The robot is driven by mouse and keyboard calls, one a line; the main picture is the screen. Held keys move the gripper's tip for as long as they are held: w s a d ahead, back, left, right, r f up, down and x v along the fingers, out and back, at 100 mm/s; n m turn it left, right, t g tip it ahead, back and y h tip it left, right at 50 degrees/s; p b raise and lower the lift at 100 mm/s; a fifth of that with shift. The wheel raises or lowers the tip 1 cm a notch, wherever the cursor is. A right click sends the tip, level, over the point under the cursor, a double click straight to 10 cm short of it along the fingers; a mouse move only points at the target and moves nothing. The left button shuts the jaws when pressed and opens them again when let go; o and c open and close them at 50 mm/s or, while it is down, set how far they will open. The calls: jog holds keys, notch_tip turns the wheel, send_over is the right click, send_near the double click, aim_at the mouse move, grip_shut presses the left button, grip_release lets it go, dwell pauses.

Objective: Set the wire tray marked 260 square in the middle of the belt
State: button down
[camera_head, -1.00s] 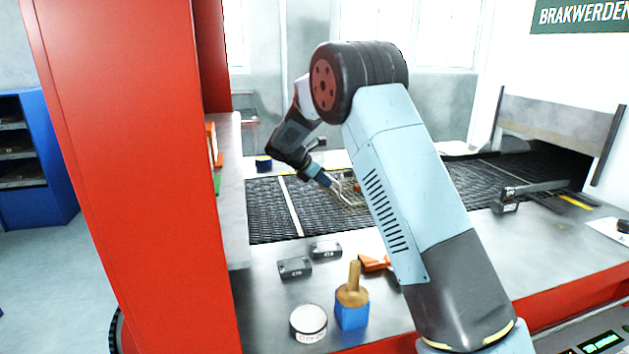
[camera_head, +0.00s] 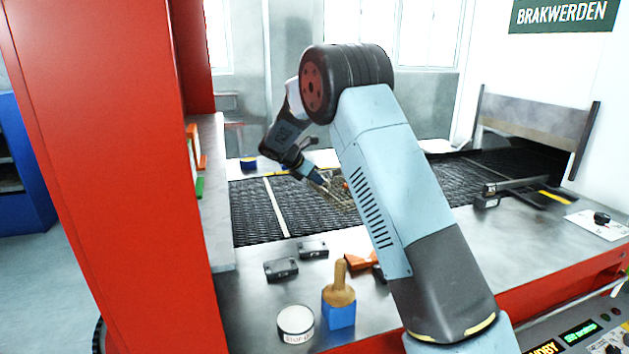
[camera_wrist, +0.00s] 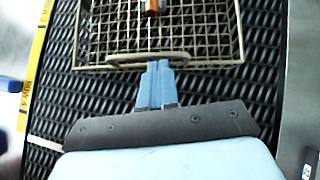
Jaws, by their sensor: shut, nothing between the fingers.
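The wire tray (camera_wrist: 200,40) lies on the dark mesh belt (camera_wrist: 60,105). Its rim looks roughly in line with the belt's links in the wrist view. A rounded wire handle or rim piece (camera_wrist: 125,59) is at its near side. An orange-brown item (camera_wrist: 152,10) is over or in the tray. No 260 mark is readable. My gripper (camera_wrist: 160,68) is shut and empty, its tips at the near rim; I cannot tell if they touch. In the head view, the tray (camera_head: 342,196) is partly hidden by my arm, with my gripper (camera_head: 323,183) at its left.
A yellow-marked strip (camera_wrist: 32,75) borders the belt. A red pillar (camera_head: 100,180) stands left. On the front ledge are two dark blocks (camera_head: 281,268), a round tin (camera_head: 296,322), a blue block with a wooden knob (camera_head: 339,310) and an orange item (camera_head: 357,262). A hooded opening (camera_head: 530,120) is at right.

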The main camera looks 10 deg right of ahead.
jog(key=shift+a, duration=0.1)
jog(key=shift+s+a, duration=0.2)
jog(key=shift+a, duration=0.1)
jog(key=a, duration=0.1)
jog(key=s+a, duration=0.1)
jog(key=a, duration=0.1)
jog(key=shift+s+a+r, duration=0.35)
jog(key=shift+s+r, duration=0.05)
jog(key=v, duration=0.7)
jog(key=s+d+r+m+y, duration=0.2)
jog(key=s+d+r+m, duration=0.5)
jog(key=s, duration=0.5)
jog(key=s+d+r+m+y, duration=0.3)
jog(key=s+d+r+m, duration=0.2)
jog(key=s+d+r, duration=0.5)
jog(key=s+d+f+m+y, duration=0.1)
jog(key=s+m, duration=0.3)
jog(key=s, duration=0.5)
jog(key=s+d+f+m+t+y, duration=0.1)
jog(key=s+f+m, duration=0.2)
jog(key=s, duration=0.5)
jog(key=s+d+f+m+y, duration=0.1)
jog(key=s+f+m, duration=0.2)
jog(key=s, duration=0.6)
jog(key=shift+s+d+m, duration=0.3)
jog(key=shift+s+m, duration=0.05)
jog(key=shift+m, duration=0.45)
